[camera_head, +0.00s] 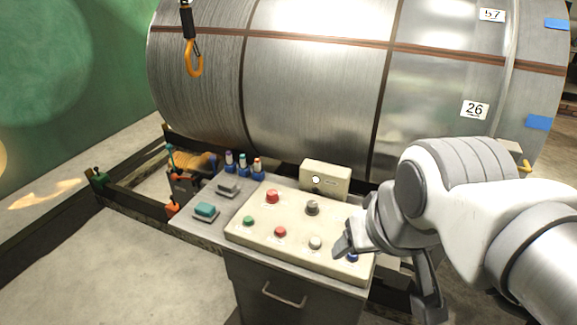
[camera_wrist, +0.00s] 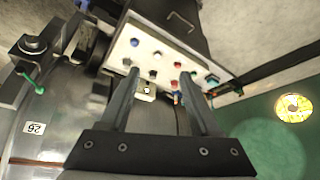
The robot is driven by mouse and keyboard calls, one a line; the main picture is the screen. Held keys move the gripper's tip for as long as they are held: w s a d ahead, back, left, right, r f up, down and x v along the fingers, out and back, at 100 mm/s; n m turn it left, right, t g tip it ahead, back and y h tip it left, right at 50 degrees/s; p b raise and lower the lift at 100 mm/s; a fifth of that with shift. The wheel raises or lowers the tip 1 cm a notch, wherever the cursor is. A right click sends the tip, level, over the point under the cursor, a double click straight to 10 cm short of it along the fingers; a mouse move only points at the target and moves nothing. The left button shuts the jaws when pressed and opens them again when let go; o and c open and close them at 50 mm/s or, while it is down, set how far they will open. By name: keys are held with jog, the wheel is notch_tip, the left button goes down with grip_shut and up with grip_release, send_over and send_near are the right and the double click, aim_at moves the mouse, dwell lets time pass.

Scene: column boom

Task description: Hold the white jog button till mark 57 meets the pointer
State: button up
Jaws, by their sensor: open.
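The white jog button (camera_head: 315,243) is on the front row of the cream control panel (camera_head: 255,237), between a red and a blue button. My gripper (camera_head: 390,278) is open and empty at the panel's right end, one finger near the blue button and right of the white one. In the wrist view both fingers of my gripper (camera_wrist: 158,77) stand apart with the panel beyond them; the white button (camera_wrist: 156,54) shows there small. Mark 57 (camera_head: 492,15) is high on the steel drum (camera_head: 310,70). Mark 26 (camera_head: 474,110) is lower. A yellow piece (camera_head: 526,165) by the drum's lower right may be the pointer.
The panel also has red buttons (camera_head: 272,196), a green button (camera_head: 248,220), a grey knob (camera_head: 312,207) and a blue button (camera_head: 352,257). A cream box (camera_head: 325,178) stands behind it. Bottles (camera_head: 243,166) stand at the back left. A hook (camera_head: 194,62) hangs before the drum.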

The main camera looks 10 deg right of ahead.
grip_shut()
dwell(1.4)
